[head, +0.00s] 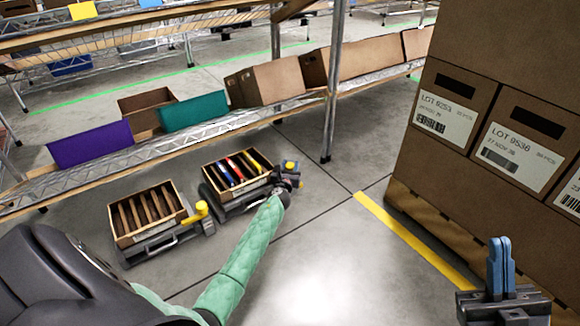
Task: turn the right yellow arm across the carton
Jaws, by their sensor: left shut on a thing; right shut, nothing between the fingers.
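The right carton (212,177), holding red, blue, yellow and white items, sits tilted on a dark stand on the floor. The right yellow arm (290,165) shows as a small yellow end at its right side. My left gripper (284,178) is shut on it; the fingers are small and partly hidden. The left carton (157,235), with brown dividers, sits on a similar stand, with the left yellow arm (195,214) at its right corner. My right gripper (501,265), with blue fingers, is shut and empty at the lower right, far from both cartons.
A wire shelf (228,122) with purple, teal and brown bins runs above and behind the cartons. Stacked labelled boxes (480,95) stand at the right. A yellow floor line (410,238) crosses otherwise clear floor between the cartons and the stack.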

